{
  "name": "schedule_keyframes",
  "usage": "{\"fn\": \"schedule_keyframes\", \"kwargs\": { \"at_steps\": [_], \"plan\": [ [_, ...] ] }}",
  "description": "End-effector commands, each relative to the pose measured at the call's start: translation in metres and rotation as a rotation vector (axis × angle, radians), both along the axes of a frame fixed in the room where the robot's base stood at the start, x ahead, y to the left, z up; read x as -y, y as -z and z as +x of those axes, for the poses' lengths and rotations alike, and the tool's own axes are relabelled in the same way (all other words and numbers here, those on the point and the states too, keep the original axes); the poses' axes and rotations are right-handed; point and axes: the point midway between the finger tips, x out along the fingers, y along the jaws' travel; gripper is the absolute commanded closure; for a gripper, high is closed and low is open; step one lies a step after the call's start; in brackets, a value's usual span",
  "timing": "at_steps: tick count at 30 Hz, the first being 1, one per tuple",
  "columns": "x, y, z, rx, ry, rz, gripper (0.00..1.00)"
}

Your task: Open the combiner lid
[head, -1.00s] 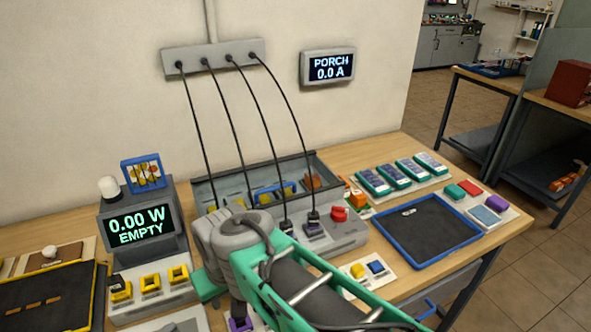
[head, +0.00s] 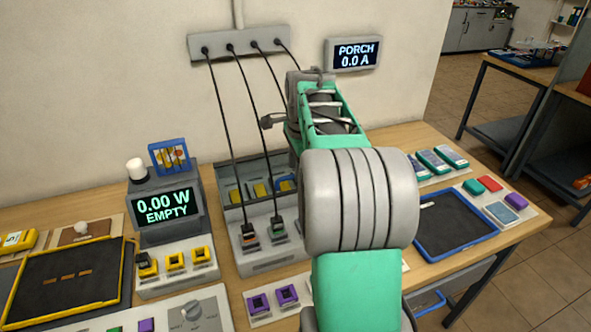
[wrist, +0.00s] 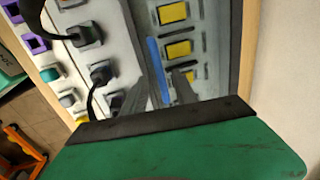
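The combiner (head: 262,262) is a grey box on the bench, with several black cables plugged into its front part. Its rear bay (head: 232,200) shows yellow blocks and part of a blue bar (head: 287,184), which looks like the lid handle. My arm hides the right half of the combiner and my gripper in the head view. In the wrist view, my gripper (wrist: 160,92) has its two dark fingers apart, one on each side of the blue bar (wrist: 153,58). I cannot tell whether they touch it. Whether a clear lid covers the bay is hard to tell.
Cables hang from the wall strip (head: 228,43) to the combiner, close to my arm. A meter (head: 165,207) reading 0.00 W EMPTY stands to the left. A blue-rimmed tray (head: 490,237) lies to the right.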

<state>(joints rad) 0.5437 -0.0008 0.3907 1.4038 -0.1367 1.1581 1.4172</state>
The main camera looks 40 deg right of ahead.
Motion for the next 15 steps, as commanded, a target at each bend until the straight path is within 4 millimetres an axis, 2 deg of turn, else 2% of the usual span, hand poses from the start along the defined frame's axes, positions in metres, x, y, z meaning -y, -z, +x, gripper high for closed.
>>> {"fn": "schedule_keyframes", "kwargs": {
  "at_steps": [4,11,15],
  "plan": [
    [0.0003,0.0130,0.0030,0.002,-0.003,-0.001,0.66],
    [0.0001,0.0144,0.0033,0.001,-0.004,-0.002,0.66],
    [0.0000,0.0143,0.0033,0.001,-0.004,-0.002,0.77]
  ]
}}
